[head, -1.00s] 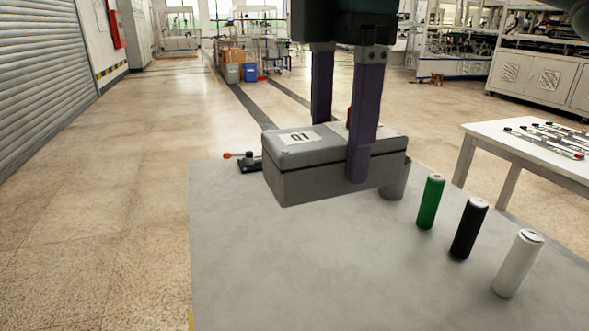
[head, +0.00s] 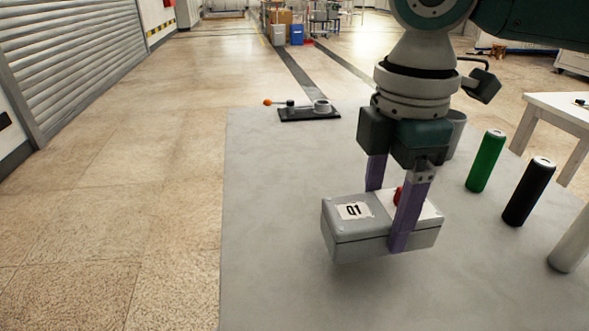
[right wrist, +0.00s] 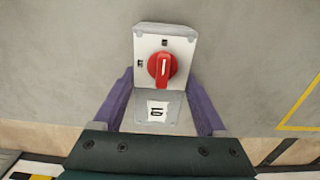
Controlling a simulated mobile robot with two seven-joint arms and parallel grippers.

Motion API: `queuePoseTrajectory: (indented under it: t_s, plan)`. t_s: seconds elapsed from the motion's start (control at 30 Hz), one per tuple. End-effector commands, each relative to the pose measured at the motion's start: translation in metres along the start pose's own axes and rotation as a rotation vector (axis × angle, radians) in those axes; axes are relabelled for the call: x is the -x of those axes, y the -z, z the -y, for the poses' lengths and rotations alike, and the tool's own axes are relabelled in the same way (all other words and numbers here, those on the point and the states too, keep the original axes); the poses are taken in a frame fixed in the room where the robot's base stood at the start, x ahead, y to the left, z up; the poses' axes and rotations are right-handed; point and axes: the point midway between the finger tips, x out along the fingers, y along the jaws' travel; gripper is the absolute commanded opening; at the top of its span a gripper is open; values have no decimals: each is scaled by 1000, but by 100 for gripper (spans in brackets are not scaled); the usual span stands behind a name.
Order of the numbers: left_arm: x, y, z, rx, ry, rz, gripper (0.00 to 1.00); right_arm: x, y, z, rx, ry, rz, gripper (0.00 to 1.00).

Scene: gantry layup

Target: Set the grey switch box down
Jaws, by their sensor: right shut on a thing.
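The grey switch box (head: 358,248) has a label reading "01" or "Q1" and a red rotary knob on a white plate. It shows in the lower middle of the head view, over the grey table top (head: 275,190). My right gripper (head: 392,215) is shut on the box, with one purple finger on each side. A shadow lies under the box, and it appears a little above the table. In the right wrist view the box (right wrist: 165,95) sits between the two fingers, knob (right wrist: 162,67) facing the camera. My left gripper is not in view.
A black clamp base (head: 309,114) with an orange-tipped lever is at the table's far edge. Green (head: 485,161), black (head: 529,191) and white (head: 573,245) cylinders stand at the right. A grey cup (head: 456,135) is partly behind my arm. The table's left part is clear.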

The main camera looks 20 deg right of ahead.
Motion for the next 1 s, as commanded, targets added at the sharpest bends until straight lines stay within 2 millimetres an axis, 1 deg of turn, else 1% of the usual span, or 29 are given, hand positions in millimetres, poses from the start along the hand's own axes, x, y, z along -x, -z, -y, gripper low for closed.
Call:
queuePoseTrajectory:
  t_s: [0.1,0.2,0.57,0.6,0.8,0.83,1.0]
  plan:
    - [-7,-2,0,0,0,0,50,-21,0,1,0,4,0,1]
    - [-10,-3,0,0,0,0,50,-35,0,1,1,2,0,1]
    - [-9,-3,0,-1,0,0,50,-39,0,1,1,1,0,1]
    - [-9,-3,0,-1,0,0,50,-40,0,1,1,2,0,76]
    - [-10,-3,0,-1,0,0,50,-39,0,1,1,1,0,98]
    - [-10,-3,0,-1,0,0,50,-39,0,1,1,1,0,100]
    - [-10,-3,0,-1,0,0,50,-39,0,0,1,1,0,100]
